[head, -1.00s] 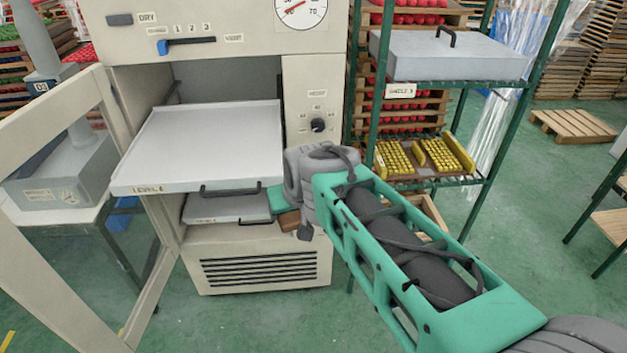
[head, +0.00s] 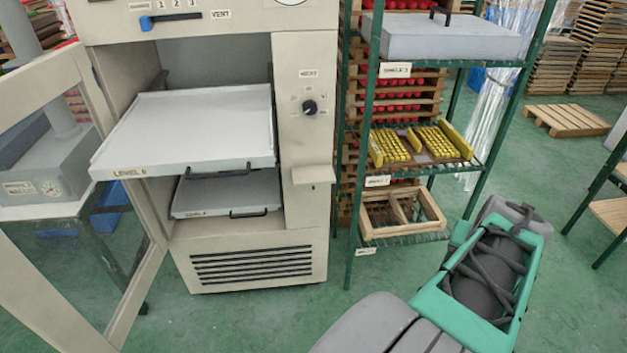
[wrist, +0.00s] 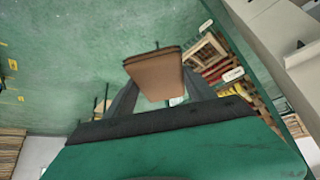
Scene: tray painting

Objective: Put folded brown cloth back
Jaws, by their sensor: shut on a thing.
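The folded brown cloth (wrist: 155,76) shows in the wrist view, between the two fingers of my gripper (wrist: 158,88). My gripper is shut on it and holds it up in the air, with the green floor behind it. In the head view my arm reaches to the lower right, away from the cabinet, and the gripper's fingers and the cloth cannot be made out there.
The drying cabinet (head: 303,210) stands open with its upper tray (head: 190,125) and lower tray (head: 225,193) pulled out. A small ledge (head: 313,174) sits on its front. A green shelf rack holds yellow racks (head: 420,143) and a wooden frame (head: 402,212).

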